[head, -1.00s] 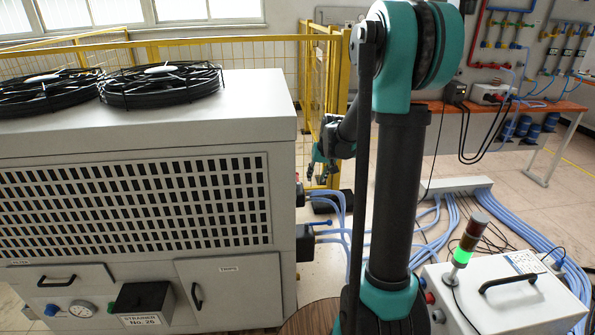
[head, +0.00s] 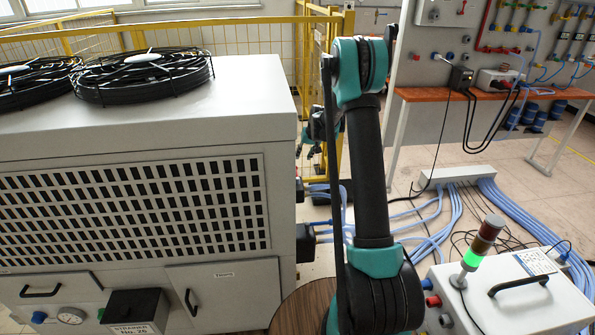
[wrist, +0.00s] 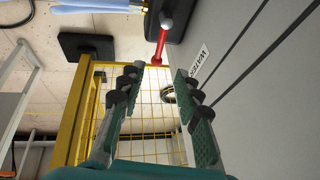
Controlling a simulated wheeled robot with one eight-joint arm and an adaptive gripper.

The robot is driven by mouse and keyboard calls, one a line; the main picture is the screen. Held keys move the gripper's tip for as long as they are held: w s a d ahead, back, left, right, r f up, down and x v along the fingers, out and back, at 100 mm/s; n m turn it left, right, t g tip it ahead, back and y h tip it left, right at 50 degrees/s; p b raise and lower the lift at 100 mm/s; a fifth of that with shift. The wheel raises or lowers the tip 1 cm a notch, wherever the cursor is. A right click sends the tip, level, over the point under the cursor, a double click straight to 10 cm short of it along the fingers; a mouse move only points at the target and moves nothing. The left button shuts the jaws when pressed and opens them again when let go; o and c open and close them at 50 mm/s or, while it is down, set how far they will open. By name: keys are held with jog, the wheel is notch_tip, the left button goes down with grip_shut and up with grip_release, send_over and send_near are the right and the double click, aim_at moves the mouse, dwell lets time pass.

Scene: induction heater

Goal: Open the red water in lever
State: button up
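The red lever (wrist: 161,44) shows in the wrist view, just ahead of my gripper, on a dark fitting (wrist: 184,18) at the grey machine's side. A white label (wrist: 196,65) reading "WATER" is on the panel beside it; the rest of its text is hard to read. My gripper (wrist: 159,74) is open, its two green fingers with black pads spread apart and nothing between them. The lever's tip appears close beyond the gap; I cannot tell if anything touches. In the head view my gripper is small and partly hidden by my arm, and the lever cannot be made out.
The large grey machine (head: 235,90) fills the left, with blue hoses at its right side. A yellow mesh fence (head: 250,35) stands behind. A white box with a signal lamp (head: 482,240) is at right, and an orange workbench (head: 440,96) is farther back.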

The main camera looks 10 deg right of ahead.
jog(key=x, duration=1.3)
jog(key=shift+s, duration=0.1)
grip_shut()
